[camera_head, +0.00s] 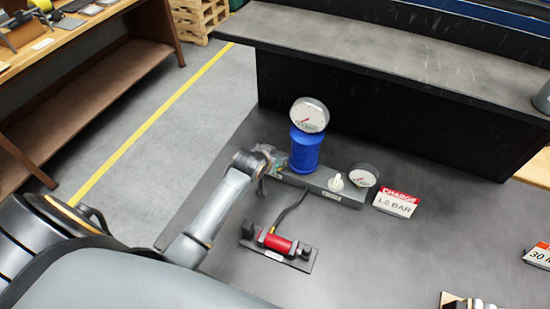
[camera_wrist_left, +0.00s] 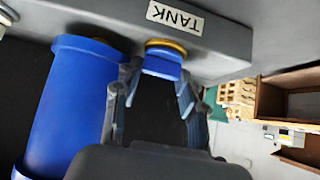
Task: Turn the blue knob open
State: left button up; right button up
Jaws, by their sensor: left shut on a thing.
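The blue knob (camera_wrist_left: 162,64) shows in the left wrist view, on the grey block (camera_wrist_left: 225,45) under the label "TANK", with a yellow ring behind it. My left gripper (camera_wrist_left: 158,82) is shut on it, one finger on each side. In the head view my left gripper (camera_head: 268,161) is at the left end of the block (camera_head: 320,187), and the knob is hidden there. A blue cylinder (camera_head: 304,152) stands on the block, close beside the gripper; it also shows in the left wrist view (camera_wrist_left: 68,112). My right gripper is not in view.
A large gauge (camera_head: 309,116) tops the blue cylinder. A white knob (camera_head: 336,183) and a smaller gauge (camera_head: 363,177) are at the block's right. A red cylinder (camera_head: 277,242) on a plate lies in front. A "CHARGE" sign (camera_head: 396,203) stands right. A raised shelf (camera_head: 380,48) runs behind.

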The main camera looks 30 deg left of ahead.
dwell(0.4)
pick_arm(q)
jog(key=o, duration=1)
jog(key=shift+o, duration=0.7)
jog(key=shift+w+f, duration=0.1)
jog(key=shift+d, duration=0.1)
jog(key=shift+r, duration=0.25)
jog(key=v, duration=0.7)
jog(key=shift+s, duration=0.4)
jog(key=shift+r, duration=0.1)
